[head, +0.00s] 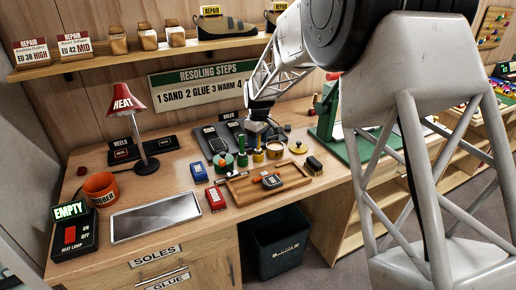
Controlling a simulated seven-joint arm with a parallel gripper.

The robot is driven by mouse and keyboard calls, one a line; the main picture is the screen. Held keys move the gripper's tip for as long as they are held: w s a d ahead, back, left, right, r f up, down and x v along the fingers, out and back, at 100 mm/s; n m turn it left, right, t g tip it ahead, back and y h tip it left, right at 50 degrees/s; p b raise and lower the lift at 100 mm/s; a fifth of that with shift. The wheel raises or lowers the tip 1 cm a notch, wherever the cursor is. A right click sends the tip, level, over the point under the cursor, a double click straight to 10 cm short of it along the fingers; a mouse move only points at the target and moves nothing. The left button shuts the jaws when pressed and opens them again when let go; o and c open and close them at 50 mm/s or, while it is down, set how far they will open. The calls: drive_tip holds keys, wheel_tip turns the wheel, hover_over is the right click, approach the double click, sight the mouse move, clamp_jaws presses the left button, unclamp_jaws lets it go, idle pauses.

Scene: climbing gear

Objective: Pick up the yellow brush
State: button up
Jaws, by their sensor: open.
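A small yellow item (258,155), which looks like the yellow brush, stands upright on the workbench among the small pots. Its upper part is close under my gripper and too small to make out. My gripper (257,136) comes down from above, right over it. The jaws are open, and I cannot tell whether they are around the item or just above it. A yellow pot (275,151) stands just to the right, and green pots (224,162) stand to the left.
A wooden tray (240,194) with a small dark device lies in front. A dark brush-like block (314,166) sits at its right. Blue and red boxes (216,199) stand left of the tray. A red lamp (128,104) and orange mug (101,188) are further left.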

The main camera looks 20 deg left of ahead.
clamp_jaws()
drive_tip(key=shift+r, duration=0.15)
drive_tip(key=shift+r, duration=1.55)
drive_tip(key=s+d+r, duration=0.1)
drive_tip(key=s+d, duration=0.7)
drive_tip(key=s, duration=0.5)
drive_tip(key=shift+s+d+r, duration=0.2)
drive_tip(key=shift+s+r, duration=0.05)
drive_tip(key=shift+s, duration=0.05)
